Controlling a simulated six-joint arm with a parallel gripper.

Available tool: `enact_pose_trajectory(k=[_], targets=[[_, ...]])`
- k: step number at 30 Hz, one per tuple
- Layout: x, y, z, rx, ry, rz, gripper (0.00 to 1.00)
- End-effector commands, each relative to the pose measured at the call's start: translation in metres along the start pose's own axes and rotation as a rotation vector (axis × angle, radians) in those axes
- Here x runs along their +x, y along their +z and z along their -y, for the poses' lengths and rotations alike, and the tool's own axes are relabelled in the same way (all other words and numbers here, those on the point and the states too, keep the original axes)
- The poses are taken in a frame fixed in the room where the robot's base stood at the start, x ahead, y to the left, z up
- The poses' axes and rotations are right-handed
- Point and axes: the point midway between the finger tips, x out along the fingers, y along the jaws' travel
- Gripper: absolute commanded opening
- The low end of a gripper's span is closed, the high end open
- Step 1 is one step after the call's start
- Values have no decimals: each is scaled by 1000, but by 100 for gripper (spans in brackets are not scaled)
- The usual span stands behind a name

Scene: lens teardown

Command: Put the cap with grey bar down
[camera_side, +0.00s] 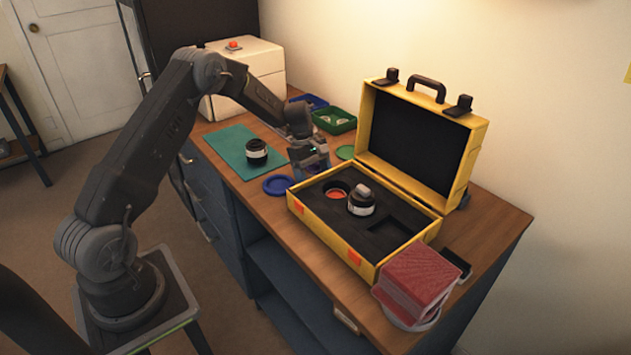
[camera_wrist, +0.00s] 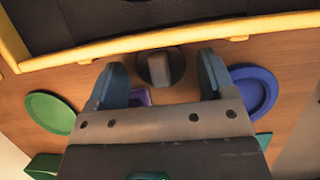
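The cap with grey bar (camera_wrist: 159,67) shows in the wrist view as a dark round disc with a short grey bar across it. It appears to lie on the wooden tabletop close to the yellow case. My gripper (camera_wrist: 160,63) is open, with one blue finger on each side of the bar and a visible gap to both. In the side view my gripper (camera_side: 311,170) is low over the table just left of the case, and it hides the cap there.
The open yellow case (camera_side: 368,268) holds a lens (camera_side: 361,205) in black foam. A blue dish (camera_wrist: 254,92) and a green dish (camera_wrist: 50,112) lie either side of my gripper. A small purple piece (camera_wrist: 138,97) lies near the left finger. Another lens (camera_side: 257,152) stands on the green mat (camera_side: 228,145).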

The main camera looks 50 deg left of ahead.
Motion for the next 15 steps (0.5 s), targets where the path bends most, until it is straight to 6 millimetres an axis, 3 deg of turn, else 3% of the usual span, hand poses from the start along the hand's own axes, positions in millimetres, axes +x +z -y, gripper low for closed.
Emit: enact_pose_trajectory(k=[15], targets=[[-1, 0, 0, 0, 1, 0, 29]])
